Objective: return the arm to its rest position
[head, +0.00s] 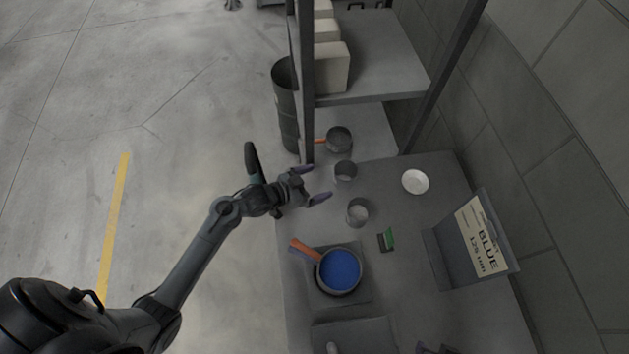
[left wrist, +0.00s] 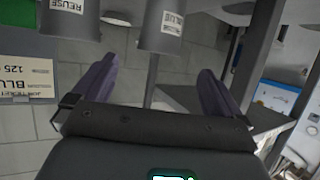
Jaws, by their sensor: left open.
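My left arm (head: 190,262) reaches in from the lower left of the head view, over the floor to the table's left edge. Its gripper (head: 312,184) is at the left of several small grey cups, with its two purple fingers apart and nothing between them. The left wrist view also shows the fingers (left wrist: 157,78) spread and empty. Two grey cups with paper labels (left wrist: 170,28) show beyond them at the top. Small dark purple tips (head: 432,348) at the bottom edge of the head view may be my right gripper; too little shows to tell its state.
On the table (head: 395,325) are a pan of blue liquid (head: 341,269) with an orange handle, a grey cup (head: 346,171), another cup (head: 358,212), a white bowl (head: 415,181) and a BLUE sign (head: 481,237). A shelf post (head: 306,110) rises close by. The floor at left is open.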

